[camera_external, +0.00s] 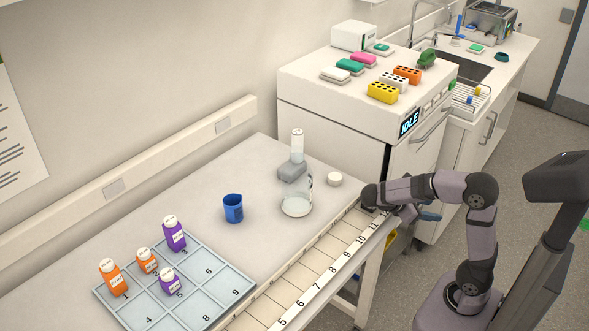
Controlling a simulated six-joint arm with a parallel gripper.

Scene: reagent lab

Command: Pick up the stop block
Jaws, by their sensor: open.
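My gripper (388,208) is at the end of my arm, over the right end of the numbered rail (318,268), near the marks 11 and 12. It is open, and its fingertips are small and partly hidden by my wrist. No part in view is clearly marked as the stop block.
A blue beaker (233,208) and a small white round piece (335,179) stand on the bench. A grey tray (222,311) with numbered cells holds orange and purple bottles at the left. A white machine (340,115) with coloured racks stands behind.

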